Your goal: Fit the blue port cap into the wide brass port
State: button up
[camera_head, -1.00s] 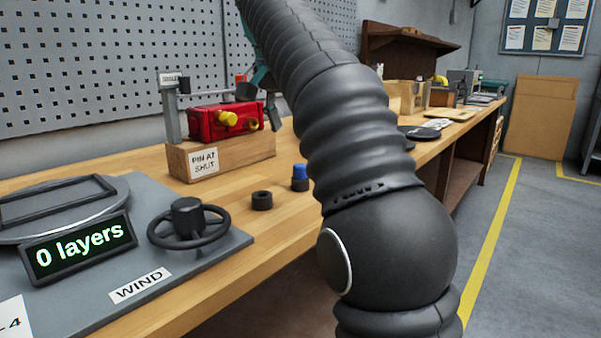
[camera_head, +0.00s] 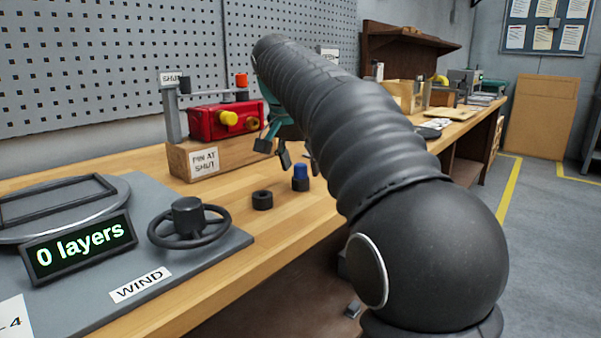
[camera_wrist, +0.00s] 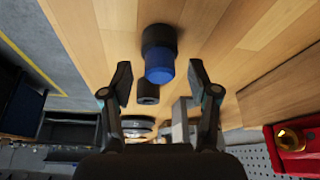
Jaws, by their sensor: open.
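The blue port cap (camera_head: 300,171) stands upright in a black ring holder on the bench. In the wrist view the cap (camera_wrist: 160,68) shows between and beyond my finger pads. My gripper (camera_wrist: 160,76) is open and empty, and its fingers hang above and just behind the cap in the head view (camera_head: 288,155). The red valve actuator (camera_head: 212,122) sits on a wooden block. The brass port also shows at right in the wrist view (camera_wrist: 290,138).
The black handwheel (camera_head: 190,222) and winding plate are at front left. A pegboard (camera_head: 90,60) rises behind. The bench's front edge is close to the cap's right.

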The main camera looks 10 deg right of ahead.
jog(key=c, duration=0.9)
